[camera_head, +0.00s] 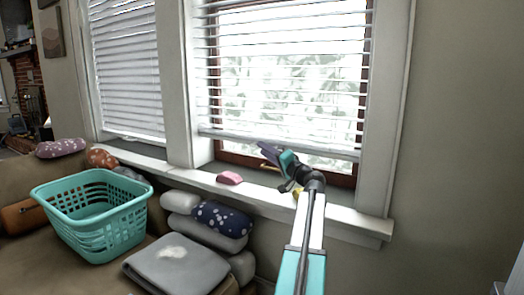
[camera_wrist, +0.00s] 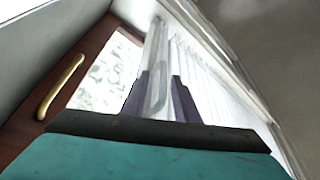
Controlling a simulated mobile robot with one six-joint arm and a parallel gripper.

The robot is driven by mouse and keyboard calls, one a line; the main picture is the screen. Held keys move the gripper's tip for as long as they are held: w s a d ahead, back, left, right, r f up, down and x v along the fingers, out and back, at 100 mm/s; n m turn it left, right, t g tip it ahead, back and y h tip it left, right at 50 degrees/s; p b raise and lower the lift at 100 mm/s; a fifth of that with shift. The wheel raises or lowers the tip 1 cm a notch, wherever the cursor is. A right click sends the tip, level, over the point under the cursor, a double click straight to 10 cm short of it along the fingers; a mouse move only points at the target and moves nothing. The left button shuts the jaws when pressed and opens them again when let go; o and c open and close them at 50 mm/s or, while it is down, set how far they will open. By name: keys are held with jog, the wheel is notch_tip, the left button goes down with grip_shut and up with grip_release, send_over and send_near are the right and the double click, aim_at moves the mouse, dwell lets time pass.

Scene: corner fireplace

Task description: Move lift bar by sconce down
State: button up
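The white bottom rail (camera_head: 290,145) of the right window blind runs across the window just above the sill, tilted slightly down to the right. In the wrist view the pale rail (camera_wrist: 157,75) runs lengthwise between my two dark purple fingers. Contact with the rail is unclear. No sconce is in view.
A brass handle (camera_wrist: 62,87) sits on the red-brown window frame beside the fingers. A pink block (camera_head: 229,178) lies on the white sill (camera_head: 345,217). A second blind (camera_head: 128,75) hangs left. Below are a teal basket (camera_head: 92,240), pillows (camera_head: 220,218) and a grey folded cloth (camera_head: 180,268).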

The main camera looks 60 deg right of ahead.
jog(key=p+v, duration=0.2)
jog(key=v, duration=1)
jog(key=shift+p, duration=0.35)
